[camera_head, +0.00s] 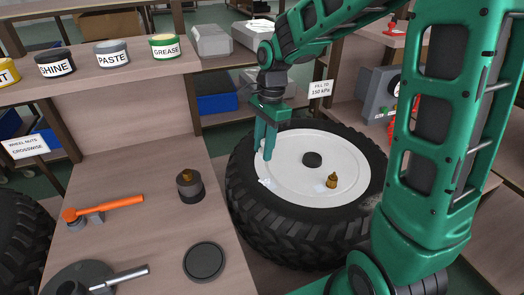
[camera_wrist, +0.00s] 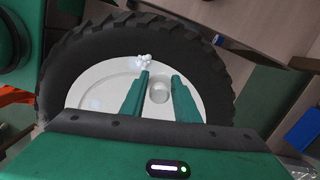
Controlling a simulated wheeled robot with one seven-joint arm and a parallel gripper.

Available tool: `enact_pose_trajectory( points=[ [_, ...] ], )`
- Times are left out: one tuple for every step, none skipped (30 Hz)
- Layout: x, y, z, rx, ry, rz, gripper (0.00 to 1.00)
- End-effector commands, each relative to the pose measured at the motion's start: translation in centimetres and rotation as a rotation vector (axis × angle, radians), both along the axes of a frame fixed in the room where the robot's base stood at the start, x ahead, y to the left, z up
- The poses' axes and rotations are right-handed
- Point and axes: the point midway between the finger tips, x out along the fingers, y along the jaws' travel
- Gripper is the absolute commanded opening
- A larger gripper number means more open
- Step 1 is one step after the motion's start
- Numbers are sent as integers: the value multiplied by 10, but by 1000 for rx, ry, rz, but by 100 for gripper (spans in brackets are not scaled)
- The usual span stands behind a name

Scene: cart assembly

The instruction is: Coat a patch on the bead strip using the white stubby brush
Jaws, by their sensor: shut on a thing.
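My gripper (camera_head: 265,150) points down over the left part of the wheel's white disc (camera_head: 295,185). Its green fingers also show in the wrist view (camera_wrist: 160,78). They are shut on a pale round thing (camera_wrist: 160,93), which looks like the white stubby brush seen end on. In the head view the brush is hard to tell from the white disc. The bead strip appears to be the edge where the disc meets the black tyre (camera_head: 245,200). A small white lumpy cluster (camera_head: 265,181) lies at that edge, below the fingers. It also shows in the wrist view (camera_wrist: 143,60).
A small brass piece (camera_head: 332,181) stands on the disc, right of the dark hub (camera_head: 312,159). The bench at left holds an orange-handled tool (camera_head: 115,205), a dark pot (camera_head: 189,190) and a black round lid (camera_head: 204,261). Labelled tins, including grease (camera_head: 164,49), stand on the shelf.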

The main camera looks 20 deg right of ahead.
Motion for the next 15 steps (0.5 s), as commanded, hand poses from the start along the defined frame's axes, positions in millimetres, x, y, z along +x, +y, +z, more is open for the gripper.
enact_pose_trajectory(
  points=[
    [0,0,0,0,0,0,0],
    [0,0,0,0,0,0,0],
    [0,0,0,0,0,0,0],
    [0,0,0,0,0,0,0],
    [0,0,0,0,0,0,0],
    [0,0,0,0,0,0,0],
    [0,0,0,0,0,0,0],
    [0,0,0,0,0,0,0],
    [0,0,1,0,-1,0,0],
    [0,0,2,0,-1,0,0],
    [0,0,3,0,-1,0,0],
    [1,0,5,0,-2,1,0],
    [1,0,7,0,-2,1,0],
    [1,0,9,1,-3,1,0],
    [1,0,12,0,-2,1,0]
  ],
)
